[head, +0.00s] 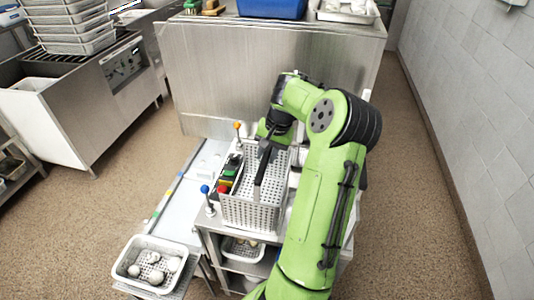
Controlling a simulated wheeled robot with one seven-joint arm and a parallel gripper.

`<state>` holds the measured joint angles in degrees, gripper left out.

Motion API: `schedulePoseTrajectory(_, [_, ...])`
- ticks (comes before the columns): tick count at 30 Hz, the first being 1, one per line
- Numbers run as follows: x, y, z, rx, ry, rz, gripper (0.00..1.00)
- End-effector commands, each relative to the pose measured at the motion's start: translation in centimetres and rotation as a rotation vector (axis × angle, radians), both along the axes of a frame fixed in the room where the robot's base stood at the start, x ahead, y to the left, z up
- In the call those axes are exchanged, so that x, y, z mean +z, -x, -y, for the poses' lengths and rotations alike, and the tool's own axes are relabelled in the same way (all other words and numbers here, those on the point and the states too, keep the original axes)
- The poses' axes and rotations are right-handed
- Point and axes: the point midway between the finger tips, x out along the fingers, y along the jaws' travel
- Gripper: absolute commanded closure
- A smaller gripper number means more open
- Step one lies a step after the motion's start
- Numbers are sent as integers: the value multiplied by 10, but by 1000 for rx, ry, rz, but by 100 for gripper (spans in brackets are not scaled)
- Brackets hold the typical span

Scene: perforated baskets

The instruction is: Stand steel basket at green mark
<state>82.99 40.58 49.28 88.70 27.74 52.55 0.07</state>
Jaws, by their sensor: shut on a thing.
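The steel basket (252,215) is a grey perforated box with a dark upright handle, on or just above a small metal table below my arm. I cannot tell whether its bottom touches the table. My gripper (265,150) is above the basket, shut on its handle; my arm partly hides the fingers. A pale counter to the left has an edge strip (164,204) with coloured segments.
A blue-knobbed lever (209,199) and an orange-knobbed lever (238,134) stand by the basket's left side. A white perforated basket (151,257) with several round pale things is at lower left. A steel cabinet (270,75) rises behind. The pale counter looks mostly clear.

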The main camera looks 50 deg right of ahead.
Motion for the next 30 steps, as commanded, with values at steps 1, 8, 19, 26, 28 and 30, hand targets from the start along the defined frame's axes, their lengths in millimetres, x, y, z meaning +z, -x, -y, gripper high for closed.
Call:
schedulePoseTrajectory(1, [4, -1, 0, 1, 2, 2, 100])
schedulePoseTrajectory(8, [12, -1, 0, 3, 2, 3, 100])
schedulePoseTrajectory(19, [24, -2, 0, 3, 2, 4, 100])
schedulePoseTrajectory(26, [23, -1, 0, 2, 2, 3, 100])
schedulePoseTrajectory(28, [23, -1, 0, 2, 2, 3, 100])
schedulePoseTrajectory(30, [23, -1, 0, 1, 1, 3, 100])
